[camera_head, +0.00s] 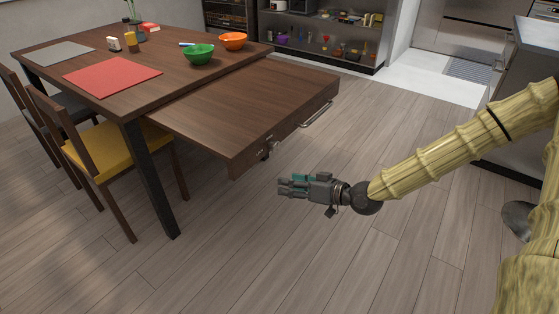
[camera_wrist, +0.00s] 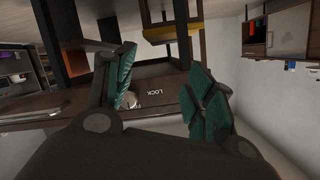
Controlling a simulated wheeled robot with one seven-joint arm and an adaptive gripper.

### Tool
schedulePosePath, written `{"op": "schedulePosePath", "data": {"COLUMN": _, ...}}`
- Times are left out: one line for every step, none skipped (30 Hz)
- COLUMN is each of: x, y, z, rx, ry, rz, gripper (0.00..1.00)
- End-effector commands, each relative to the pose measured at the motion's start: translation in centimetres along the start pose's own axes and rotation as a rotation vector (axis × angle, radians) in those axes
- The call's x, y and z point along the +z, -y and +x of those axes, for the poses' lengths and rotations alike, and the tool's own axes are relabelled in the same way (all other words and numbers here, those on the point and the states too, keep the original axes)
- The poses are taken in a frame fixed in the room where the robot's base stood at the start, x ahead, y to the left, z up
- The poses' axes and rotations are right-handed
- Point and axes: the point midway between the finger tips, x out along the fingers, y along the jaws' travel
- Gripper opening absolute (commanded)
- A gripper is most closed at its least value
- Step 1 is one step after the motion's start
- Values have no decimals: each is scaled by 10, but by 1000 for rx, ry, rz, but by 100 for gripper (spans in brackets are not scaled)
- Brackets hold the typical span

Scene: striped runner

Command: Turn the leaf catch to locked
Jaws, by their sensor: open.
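The leaf catch (camera_head: 269,148) is a small metal fitting on the front edge of the pulled-out wooden leaf (camera_head: 250,100), near its near corner. In the wrist view a round light metal knob of the catch (camera_wrist: 131,99) shows beside the left finger, partly hidden by it. White lettering reading LOCK (camera_wrist: 163,92) is on the dark wood next to it. Whether the catch stands at locked cannot be told. My gripper (camera_head: 281,187) is open and empty, below and a little right of the catch in the head view, apart from it. Its green-padded fingers spread in the wrist view (camera_wrist: 163,68).
A metal bar handle (camera_head: 317,114) is on the leaf's edge, right of the catch. The table (camera_head: 165,50) carries a red mat (camera_head: 112,75), a green bowl (camera_head: 198,55) and an orange bowl (camera_head: 233,41). A yellow-seated chair (camera_head: 105,145) stands left. The floor around my gripper is clear.

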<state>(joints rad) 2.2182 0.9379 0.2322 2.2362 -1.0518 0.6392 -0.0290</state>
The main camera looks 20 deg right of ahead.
Motion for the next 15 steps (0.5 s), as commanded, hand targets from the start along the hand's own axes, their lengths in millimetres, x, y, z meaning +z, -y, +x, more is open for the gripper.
{"op": "schedulePosePath", "data": {"x": -4, "y": -12, "z": 1, "rx": -9, "ry": -48, "rz": -24, "gripper": 54}}
{"op": "schedulePosePath", "data": {"x": -11, "y": -15, "z": 0, "rx": -16, "ry": -74, "rz": -41, "gripper": 54}}
{"op": "schedulePosePath", "data": {"x": -19, "y": -20, "z": -3, "rx": -24, "ry": -105, "rz": -63, "gripper": 54}}
{"op": "schedulePosePath", "data": {"x": -25, "y": -23, "z": -4, "rx": -29, "ry": -128, "rz": -80, "gripper": 54}}
{"op": "schedulePosePath", "data": {"x": -30, "y": -27, "z": -6, "rx": -33, "ry": -150, "rz": -96, "gripper": 54}}
{"op": "schedulePosePath", "data": {"x": -37, "y": -31, "z": -9, "rx": -38, "ry": -177, "rz": -116, "gripper": 54}}
{"op": "schedulePosePath", "data": {"x": -42, "y": -33, "z": -11, "rx": -42, "ry": -196, "rz": -131, "gripper": 54}}
{"op": "schedulePosePath", "data": {"x": -47, "y": -35, "z": -13, "rx": -45, "ry": -213, "rz": -144, "gripper": 54}}
{"op": "schedulePosePath", "data": {"x": -52, "y": -38, "z": -16, "rx": -49, "ry": -233, "rz": -161, "gripper": 54}}
{"op": "schedulePosePath", "data": {"x": -55, "y": -40, "z": -18, "rx": -50, "ry": -246, "rz": -170, "gripper": 54}}
{"op": "schedulePosePath", "data": {"x": -58, "y": -41, "z": -19, "rx": -52, "ry": -258, "rz": -181, "gripper": 54}}
{"op": "schedulePosePath", "data": {"x": -62, "y": -43, "z": -21, "rx": -53, "ry": -271, "rz": -191, "gripper": 54}}
{"op": "schedulePosePath", "data": {"x": -64, "y": -44, "z": -22, "rx": -54, "ry": -279, "rz": -198, "gripper": 54}}
{"op": "schedulePosePath", "data": {"x": -65, "y": -44, "z": -24, "rx": -55, "ry": -285, "rz": -204, "gripper": 54}}
{"op": "schedulePosePath", "data": {"x": -67, "y": -45, "z": -24, "rx": -56, "ry": -291, "rz": -210, "gripper": 54}}
